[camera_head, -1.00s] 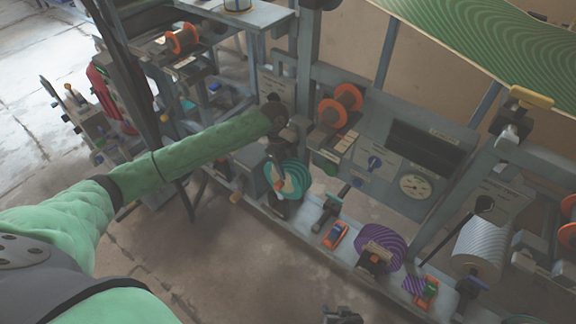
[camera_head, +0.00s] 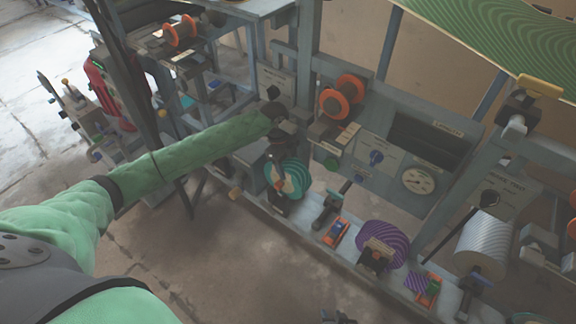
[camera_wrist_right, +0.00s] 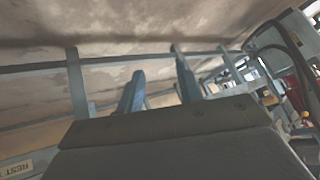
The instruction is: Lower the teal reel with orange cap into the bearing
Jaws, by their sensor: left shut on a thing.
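The teal reel (camera_head: 294,177) with a small orange cap (camera_head: 279,185) is at the middle of the head view, at the left end of the low rail. My left gripper (camera_head: 276,160) comes down from above and is shut on the reel at its orange-capped end. The bearing under the reel cannot be made out clearly, so I cannot tell whether the reel touches it. A dark part at the bottom edge of the head view may be my right gripper.
A purple striped reel (camera_head: 383,242) and a grey reel (camera_head: 483,243) sit along the rail to the right. An orange clamp (camera_head: 336,233) lies between the teal and purple reels. A panel with a round gauge (camera_head: 418,180) stands behind. The floor in front is clear.

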